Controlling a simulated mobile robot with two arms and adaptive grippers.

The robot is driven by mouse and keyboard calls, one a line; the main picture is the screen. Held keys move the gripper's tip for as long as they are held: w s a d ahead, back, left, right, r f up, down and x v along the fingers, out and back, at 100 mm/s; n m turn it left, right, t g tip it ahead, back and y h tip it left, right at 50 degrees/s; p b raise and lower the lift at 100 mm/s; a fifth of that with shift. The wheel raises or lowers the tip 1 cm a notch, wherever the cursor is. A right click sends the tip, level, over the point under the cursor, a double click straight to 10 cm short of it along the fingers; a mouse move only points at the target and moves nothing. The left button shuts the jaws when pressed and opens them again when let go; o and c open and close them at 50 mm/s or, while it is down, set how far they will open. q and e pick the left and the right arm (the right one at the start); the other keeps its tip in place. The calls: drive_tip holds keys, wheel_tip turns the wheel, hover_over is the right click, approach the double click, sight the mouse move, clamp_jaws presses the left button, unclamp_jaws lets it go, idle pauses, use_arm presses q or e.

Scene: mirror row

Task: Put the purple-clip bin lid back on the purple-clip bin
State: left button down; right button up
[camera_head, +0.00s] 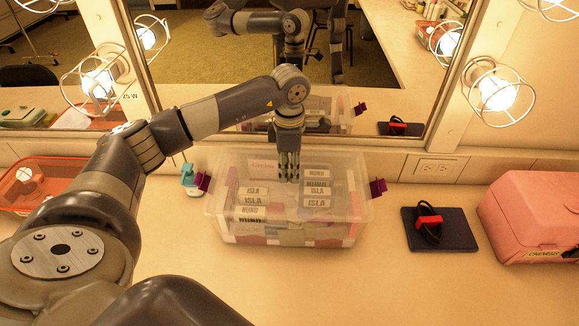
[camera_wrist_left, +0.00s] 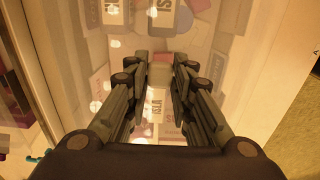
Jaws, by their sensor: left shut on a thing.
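The purple-clip bin (camera_head: 290,232) is a clear plastic box on the counter below the mirror, with labelled packets inside. A purple clip (camera_head: 203,181) sticks out at its left end and another purple clip (camera_head: 378,187) at its right end. The see-through lid (camera_head: 235,170) lies over the bin's top; I cannot tell whether it sits fully on the rim or slightly above. My left gripper (camera_head: 288,176) points down at the middle of the lid. In the left wrist view its fingers (camera_wrist_left: 160,88) are closed on a small pale grip of the lid. My right gripper is not in view.
A pink case (camera_head: 535,215) stands at the right. A dark pad (camera_head: 440,230) with a black and red item lies between it and the bin. A teal item (camera_head: 189,180) is close to the bin's left end. An orange tray (camera_head: 35,185) is at far left. The front counter is clear.

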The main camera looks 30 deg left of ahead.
use_arm(q)
drive_tip(key=c, duration=1.3)
unclamp_jaws()
wheel_tip(320, 180, up, 18)
drive_tip(key=p, duration=0.4)
drive_tip(key=shift+p, duration=0.3)
